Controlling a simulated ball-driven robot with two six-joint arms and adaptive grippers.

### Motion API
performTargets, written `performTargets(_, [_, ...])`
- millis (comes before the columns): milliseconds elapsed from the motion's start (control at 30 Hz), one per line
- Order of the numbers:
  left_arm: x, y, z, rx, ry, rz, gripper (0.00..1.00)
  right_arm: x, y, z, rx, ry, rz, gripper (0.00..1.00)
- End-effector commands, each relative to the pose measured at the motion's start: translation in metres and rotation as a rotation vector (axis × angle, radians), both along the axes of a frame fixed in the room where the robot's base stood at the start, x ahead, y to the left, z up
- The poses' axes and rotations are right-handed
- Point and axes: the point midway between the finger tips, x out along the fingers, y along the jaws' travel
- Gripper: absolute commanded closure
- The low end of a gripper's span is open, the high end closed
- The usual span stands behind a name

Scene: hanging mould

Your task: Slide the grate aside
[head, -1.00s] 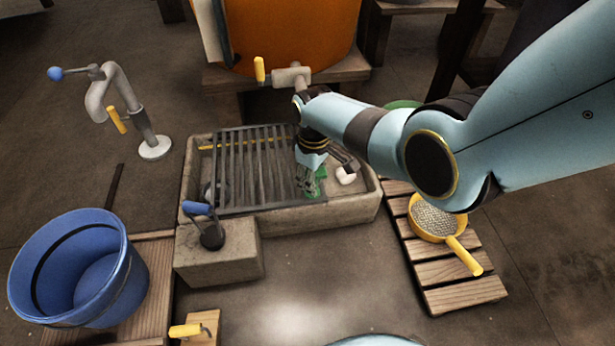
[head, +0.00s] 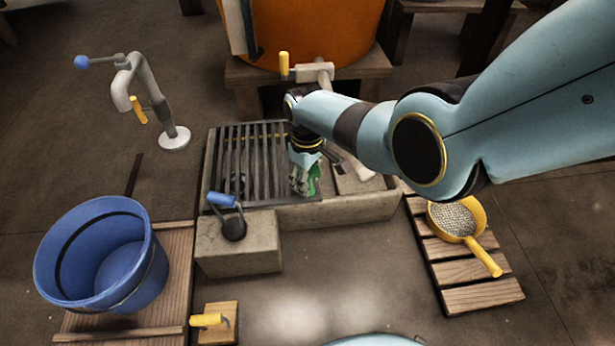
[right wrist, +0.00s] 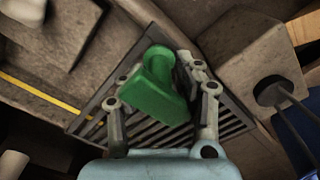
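The dark slatted grate (head: 245,165) lies over the left part of the stone trough (head: 325,213). The trough's right part is uncovered. My right gripper (head: 303,182) is at the grate's right side, pointing down. In the right wrist view its fingers (right wrist: 160,100) stand on both sides of a green grip (right wrist: 160,88) and look closed on it. The green grip also shows beside the fingers in the head view (head: 314,178). The fingertips' contact is partly hidden behind it. My left gripper is in neither view.
A stone block (head: 240,252) with a blue-handled tool (head: 222,200) stands at the trough's front left. A blue bucket (head: 65,250) is at the left, a yellow sieve (head: 470,235) on slats at the right. A grey pipe stand (head: 150,95) and orange vat (head: 310,30) are behind.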

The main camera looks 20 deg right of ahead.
Motion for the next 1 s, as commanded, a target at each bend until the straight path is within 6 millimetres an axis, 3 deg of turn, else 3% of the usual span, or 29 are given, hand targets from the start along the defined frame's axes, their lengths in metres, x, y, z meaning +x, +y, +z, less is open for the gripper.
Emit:
performTargets(100, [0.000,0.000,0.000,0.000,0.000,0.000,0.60,0.001,0.000,0.000,0.000,-0.001,0.000,0.52])
performTargets(367, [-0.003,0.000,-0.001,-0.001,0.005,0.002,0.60,0.001,-0.001,0.001,-0.002,-0.003,0.000,0.52])
performTargets(533, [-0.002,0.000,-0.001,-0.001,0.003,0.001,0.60,0.003,-0.001,0.012,-0.001,-0.006,0.001,0.52])
performTargets(667, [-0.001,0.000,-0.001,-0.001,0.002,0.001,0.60,0.001,-0.001,0.030,-0.001,-0.006,0.001,0.52])
performTargets(1000, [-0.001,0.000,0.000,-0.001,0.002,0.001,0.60,0.001,0.000,0.098,-0.001,-0.005,0.000,0.52])
